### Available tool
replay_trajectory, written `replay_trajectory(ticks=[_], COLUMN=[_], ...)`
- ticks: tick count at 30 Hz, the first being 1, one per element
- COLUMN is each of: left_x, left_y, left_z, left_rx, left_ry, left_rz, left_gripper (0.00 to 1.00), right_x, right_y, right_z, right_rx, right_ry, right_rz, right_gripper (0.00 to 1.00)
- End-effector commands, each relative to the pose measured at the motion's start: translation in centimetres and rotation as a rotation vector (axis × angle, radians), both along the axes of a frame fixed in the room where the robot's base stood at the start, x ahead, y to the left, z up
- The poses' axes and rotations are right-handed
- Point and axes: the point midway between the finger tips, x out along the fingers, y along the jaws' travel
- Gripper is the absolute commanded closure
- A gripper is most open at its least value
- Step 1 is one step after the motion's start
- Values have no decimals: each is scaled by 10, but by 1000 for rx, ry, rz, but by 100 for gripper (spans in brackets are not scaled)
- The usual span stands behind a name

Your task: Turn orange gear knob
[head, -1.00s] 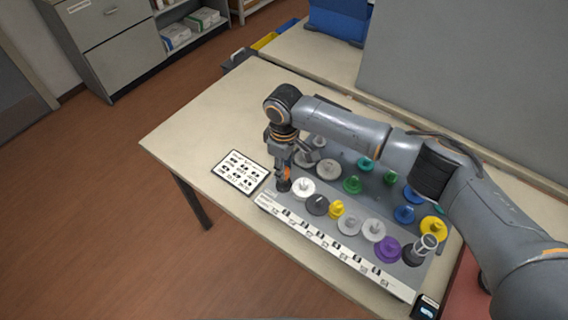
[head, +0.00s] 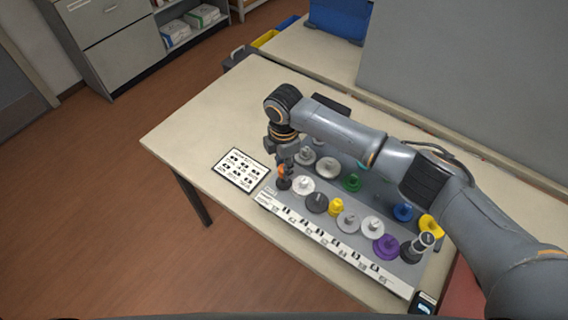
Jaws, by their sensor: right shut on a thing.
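The orange gear knob (head: 281,170) is a small orange piece at the left end of the grey gear board (head: 318,222), above a dark round base. My right gripper (head: 283,177) points down over it and is shut on it. The fingers hide part of the knob. My left gripper is not in the head view.
Other gears stand on the board: a white one (head: 303,186), a yellow one (head: 336,207), a purple one (head: 386,246) and a green one (head: 351,183). A printed card (head: 240,170) lies left of the board. The table (head: 200,130) is bare at the far left.

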Motion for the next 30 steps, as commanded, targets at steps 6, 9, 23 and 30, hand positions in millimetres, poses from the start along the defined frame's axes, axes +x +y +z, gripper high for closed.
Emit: replay_trajectory(ticks=[6,9,23,30], left_x=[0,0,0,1], left_y=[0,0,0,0], left_z=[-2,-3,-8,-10], left_rx=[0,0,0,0], left_ry=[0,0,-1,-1], left_rz=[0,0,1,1], left_gripper=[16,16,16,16], right_x=[-1,-1,-1,-1], right_y=[1,1,1,1], right_z=[0,-1,-1,-1], right_rx=[2,2,2,2], right_ry=[0,0,1,1], right_rz=[208,303,693,815], right_gripper=[100,100,100,100])
